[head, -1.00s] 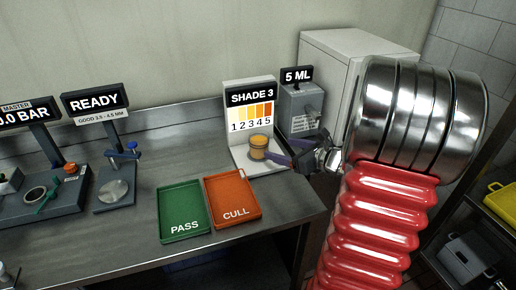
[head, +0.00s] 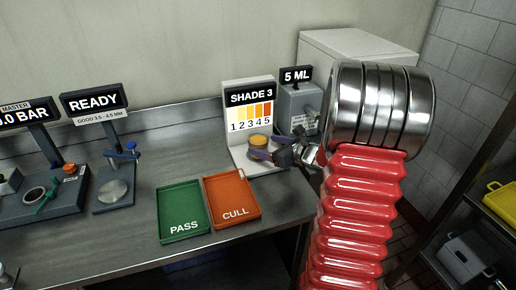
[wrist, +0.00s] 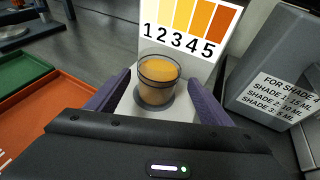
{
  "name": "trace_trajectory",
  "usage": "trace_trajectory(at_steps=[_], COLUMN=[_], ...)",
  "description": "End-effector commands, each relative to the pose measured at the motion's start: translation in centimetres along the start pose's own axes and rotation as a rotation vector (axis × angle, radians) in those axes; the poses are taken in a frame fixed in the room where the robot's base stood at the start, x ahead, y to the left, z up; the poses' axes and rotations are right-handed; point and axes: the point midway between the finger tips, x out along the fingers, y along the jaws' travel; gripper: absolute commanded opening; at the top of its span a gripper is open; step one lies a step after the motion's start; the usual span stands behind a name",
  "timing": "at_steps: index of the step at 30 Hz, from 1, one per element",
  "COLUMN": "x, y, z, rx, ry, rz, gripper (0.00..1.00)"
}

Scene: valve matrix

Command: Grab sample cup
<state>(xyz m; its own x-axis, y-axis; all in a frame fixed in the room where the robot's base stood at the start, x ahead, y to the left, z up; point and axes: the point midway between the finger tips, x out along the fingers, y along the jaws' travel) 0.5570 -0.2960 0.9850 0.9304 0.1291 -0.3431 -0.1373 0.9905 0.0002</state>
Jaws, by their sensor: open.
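The sample cup (head: 259,142) is a small clear cup with amber-orange contents. It stands upright on the white base of the shade stand (head: 250,105), in front of the "SHADE 3" colour card. In the wrist view the cup (wrist: 158,80) is between the two purple fingers of my gripper (wrist: 158,95), towards their tips. There is a visible gap on each side, so the gripper is open around the cup and not holding it. In the head view my gripper (head: 262,153) reaches in from the right, its finger partly covering the cup's lower part.
The orange CULL tray (head: 234,212) and green PASS tray (head: 183,222) lie left of the stand. A grey "5 ML" dispenser (head: 297,105) stands close on the right; its side shows in the wrist view (wrist: 250,75).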

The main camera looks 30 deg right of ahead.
Motion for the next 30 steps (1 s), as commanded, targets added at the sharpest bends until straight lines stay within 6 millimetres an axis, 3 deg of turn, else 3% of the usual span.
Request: trace_trajectory(at_steps=[11, 28, 30], x=[4.4, 4.6, 4.6], y=[0.4, 0.4, 0.4], z=[0.0, 0.1, 0.1], rx=[-0.001, -0.001, -0.001], ry=[0.001, 0.000, 0.000], rz=[0.003, 0.003, 0.003], gripper=[0.74, 0.74, 0.70])
